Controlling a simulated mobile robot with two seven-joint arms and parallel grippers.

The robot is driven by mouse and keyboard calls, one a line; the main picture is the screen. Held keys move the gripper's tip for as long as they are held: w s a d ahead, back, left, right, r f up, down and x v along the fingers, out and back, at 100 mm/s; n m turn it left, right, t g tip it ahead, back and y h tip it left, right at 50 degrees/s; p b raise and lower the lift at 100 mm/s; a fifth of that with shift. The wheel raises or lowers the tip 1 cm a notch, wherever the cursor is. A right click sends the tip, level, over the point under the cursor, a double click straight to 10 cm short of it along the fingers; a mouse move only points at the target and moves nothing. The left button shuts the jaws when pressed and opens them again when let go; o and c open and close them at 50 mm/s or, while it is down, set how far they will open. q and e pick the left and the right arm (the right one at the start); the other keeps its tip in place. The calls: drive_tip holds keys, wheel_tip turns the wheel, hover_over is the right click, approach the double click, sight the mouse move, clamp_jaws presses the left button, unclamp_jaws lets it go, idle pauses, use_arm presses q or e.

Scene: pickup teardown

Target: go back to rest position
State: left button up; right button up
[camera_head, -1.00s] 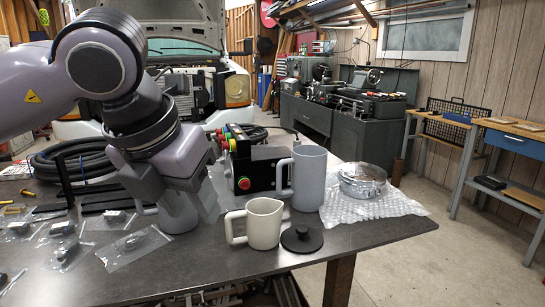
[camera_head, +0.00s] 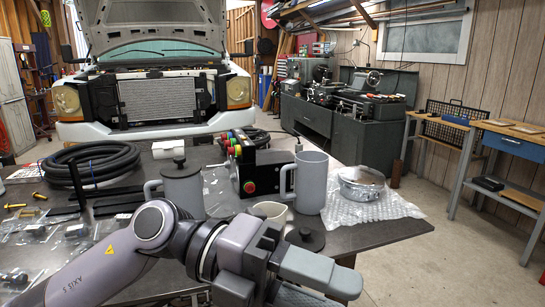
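My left gripper (camera_head: 315,278) is low in the view, in front of the table's front edge. Its two fingers show apart and nothing is seen between them; the lower finger is partly cut off by the frame. A grey lidded canister with a black knob (camera_head: 182,188) stands on the table behind my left arm. A tall grey mug (camera_head: 312,180) stands to its right. A small cream pitcher (camera_head: 270,210) is partly hidden by my gripper. A black round lid (camera_head: 305,235) lies just beyond my gripper. My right gripper is out of view.
The dark table (camera_head: 375,232) also holds a control box with coloured buttons (camera_head: 250,165), a metal tin (camera_head: 362,182) on bubble wrap (camera_head: 385,208), a coiled black hose (camera_head: 95,163) and several bagged parts. Open floor (camera_head: 450,260) lies to the right.

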use_arm(q)
drive_tip(key=w+a+n+t+h+p, duration=0.1)
drive_tip(key=w+a+n+t+h, duration=0.25)
drive_tip(key=n+t, duration=0.4)
drive_tip(key=w+a+n+t+h+p, duration=0.1)
drive_tip(key=w+a+n+t+h, duration=0.1)
drive_tip(key=w+n+t+h, duration=0.45)
drive_tip(key=w+a+f+n+t+y+p, duration=0.1)
drive_tip(key=a+f+n+t+y, duration=0.35)
drive_tip(key=f+n+y, duration=0.35)
drive_tip(key=w+a+f+n+t+y, duration=0.1)
drive_tip(key=a+f+n+t+y, duration=0.4)
drive_tip(key=n, duration=0.4)
drive_tip(key=s+a+f+n+g+y, duration=0.2)
drive_tip(key=s+f, duration=0.3)
drive_tip(key=f, duration=0.3)
drive_tip(key=s+a+f+n+g+y+p, duration=0.1)
drive_tip(key=s+a+f+n+g+y, duration=0.1)
drive_tip(key=f, duration=0.7)
drive_tip(key=s+a+f+n+g+y, duration=0.3)
drive_tip(key=s+a+f+y, duration=0.3)
drive_tip(key=s+f, duration=0.2)
drive_tip(key=shift+s+f+n+p, duration=0.3)
drive_tip(key=shift+n, duration=0.2)
